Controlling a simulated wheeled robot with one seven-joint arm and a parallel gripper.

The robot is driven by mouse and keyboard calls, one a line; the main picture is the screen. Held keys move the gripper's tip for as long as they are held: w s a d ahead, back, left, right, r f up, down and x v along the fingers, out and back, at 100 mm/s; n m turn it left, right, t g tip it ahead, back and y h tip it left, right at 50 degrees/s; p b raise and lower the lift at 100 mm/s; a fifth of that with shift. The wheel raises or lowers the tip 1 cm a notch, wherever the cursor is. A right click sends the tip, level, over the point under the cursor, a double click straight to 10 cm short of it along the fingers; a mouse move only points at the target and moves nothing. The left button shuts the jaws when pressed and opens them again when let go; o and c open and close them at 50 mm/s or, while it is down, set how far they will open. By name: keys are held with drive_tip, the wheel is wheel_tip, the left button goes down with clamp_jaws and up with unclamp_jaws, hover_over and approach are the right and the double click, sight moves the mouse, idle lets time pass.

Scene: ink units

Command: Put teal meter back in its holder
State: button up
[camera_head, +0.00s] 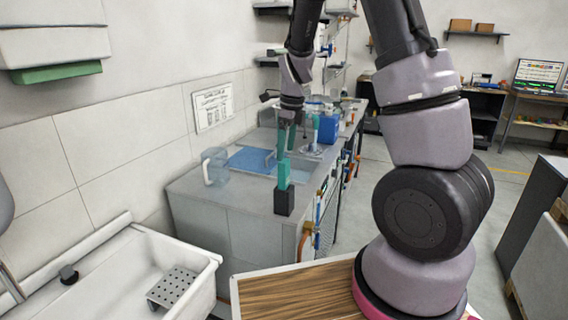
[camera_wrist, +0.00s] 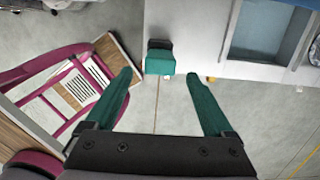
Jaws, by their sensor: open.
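The teal meter (camera_head: 283,175) stands upright in a small black holder (camera_head: 284,202) at the near corner of the grey counter. The wrist view shows the meter (camera_wrist: 160,64) from above, with the dark holder (camera_wrist: 160,44) behind it at the counter edge. My gripper (camera_head: 287,148) is above the meter, fingers pointing down. Its two teal fingers are spread apart and empty in the wrist view (camera_wrist: 159,76), with the meter showing between the tips. The gap between fingertips and meter is hard to judge. The meter's lower part is hidden in the holder.
A clear jug (camera_head: 214,167) and a blue sink basin (camera_head: 250,160) are on the counter (camera_head: 240,193) behind the holder. A blue container (camera_head: 328,128) stands farther back. A white sink (camera_head: 120,270) is at the lower left. Open floor shows right of the counter.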

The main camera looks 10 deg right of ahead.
wheel_tip(320, 180, up, 3)
drive_tip(key=shift+s+d+r, duration=0.1)
drive_tip(key=shift+d+r, duration=0.05)
drive_tip(key=s+d+r+n+t, duration=0.2)
drive_tip(key=s+r+n+t, duration=0.1)
drive_tip(key=s+r+n, duration=0.7)
drive_tip(key=s+d+r+n+t, duration=0.3)
drive_tip(key=s+r+n, duration=0.7)
drive_tip(key=s+n, duration=0.1)
drive_tip(key=shift+s+r+y, duration=0.25)
drive_tip(key=shift+s+y, duration=0.1)
drive_tip(key=shift+y, duration=0.05)
